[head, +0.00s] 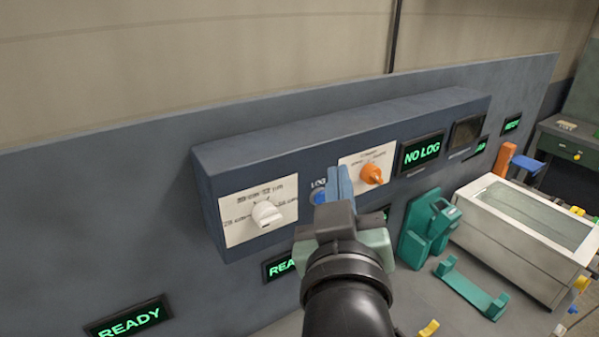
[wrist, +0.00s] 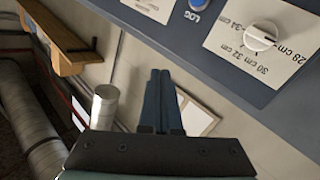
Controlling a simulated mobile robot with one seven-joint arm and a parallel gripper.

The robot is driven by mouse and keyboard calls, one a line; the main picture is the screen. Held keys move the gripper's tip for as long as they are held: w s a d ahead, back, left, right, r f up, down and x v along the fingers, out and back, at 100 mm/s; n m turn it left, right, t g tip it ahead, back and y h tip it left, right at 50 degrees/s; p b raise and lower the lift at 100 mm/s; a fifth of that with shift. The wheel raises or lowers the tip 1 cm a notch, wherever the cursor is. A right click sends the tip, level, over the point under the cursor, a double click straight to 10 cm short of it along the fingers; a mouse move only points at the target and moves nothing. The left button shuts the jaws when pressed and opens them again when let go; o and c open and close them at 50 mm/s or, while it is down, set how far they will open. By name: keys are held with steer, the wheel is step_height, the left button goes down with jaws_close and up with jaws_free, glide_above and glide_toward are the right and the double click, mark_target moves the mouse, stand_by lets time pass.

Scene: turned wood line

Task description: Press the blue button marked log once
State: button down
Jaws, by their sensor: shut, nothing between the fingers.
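The blue button (head: 319,198) sits under a "LOG" label on the front of the dark blue control box (head: 340,128), between two white dial plates. In the wrist view the fingertips (wrist: 160,73) appear below and left of the button. I cannot tell whether they touch the panel.
A white knob (head: 266,214) is left of the button and an orange knob (head: 372,174) right of it. A green display (head: 422,151) reads "NO LOG". A teal holder (head: 428,228) and a white lidded bin (head: 530,228) stand at the right.

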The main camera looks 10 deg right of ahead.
mark_target(321, 198)
steer(key=s+d+f+g+p, duration=0.1)
steer(key=d+f+g, duration=0.3)
steer(key=f, duration=0.5)
steer(key=shift+s+d+f+n+h, duration=0.25)
steer(key=shift+s+d+n+h, duration=0.2)
steer(key=shift+s, duration=0.15)
steer(key=shift+w, duration=0.15)
steer(key=w+a, duration=0.3)
steer(key=w, duration=0.5)
steer(key=shift+w, duration=0.1)
stand_by(1.1)
steer(key=shift+w+a, duration=0.15)
steer(key=shift+w, duration=0.2)
steer(key=shift+w+a, duration=0.15)
steer(key=shift+w, duration=0.15)
stand_by(0.6)
steer(key=shift+s, duration=0.15)
steer(key=shift+s+d, duration=0.3)
steer(key=shift+s, duration=0.3)
